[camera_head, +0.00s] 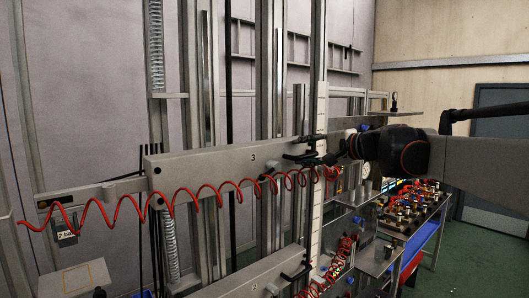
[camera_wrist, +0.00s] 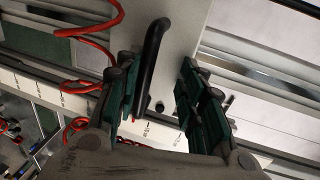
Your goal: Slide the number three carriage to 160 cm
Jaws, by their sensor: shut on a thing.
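The number three carriage (camera_head: 222,168) is a long grey beam marked 3, lying across upright rails in the head view. Its grey face (camera_wrist: 180,22) fills the upper middle of the wrist view. A black bar handle (camera_wrist: 153,52) stands out from this face. My gripper (camera_head: 312,150) is at the carriage's right end, and its green-padded fingers (camera_wrist: 162,98) are on either side of the handle, shut on it. A white upright scale (camera_head: 317,212) stands behind the gripper; its marked strip (camera_wrist: 35,86) crosses the wrist view. I cannot read its figures.
A red coiled hose (camera_head: 205,190) hangs along the carriage front. Another beam (camera_head: 250,276) with a red coil lies below. A bench with valves and gauges (camera_head: 408,208) stands at the right. Green floor shows at the far right.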

